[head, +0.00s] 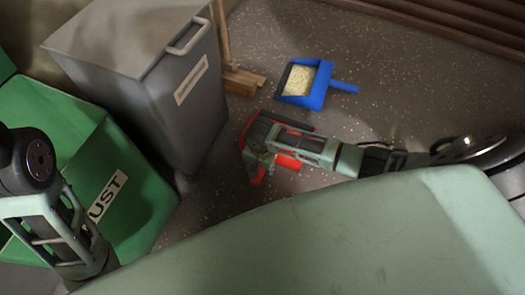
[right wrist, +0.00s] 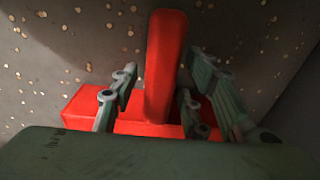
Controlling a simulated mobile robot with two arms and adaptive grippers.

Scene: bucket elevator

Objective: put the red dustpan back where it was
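The red dustpan (head: 288,162) lies on the speckled floor in the middle of the head view, partly hidden under my right gripper (head: 261,160). In the right wrist view, the dustpan's red handle (right wrist: 165,60) stands up between the fingers of the right gripper (right wrist: 158,88). The fingers are apart on either side of it, with a small gap showing on the left, so the gripper looks open around the handle. The wide red part lies beyond the fingers and is partly covered. Part of my left arm shows at the lower left of the head view; its gripper does not show.
A blue dustpan (head: 306,100) with pale contents lies on the floor beyond the red one. A grey lidded bin (head: 150,100) and a green bin (head: 125,185) marked "UST" stand on the left. A wooden piece (head: 240,82) stands beside the grey bin. The floor at upper right is clear.

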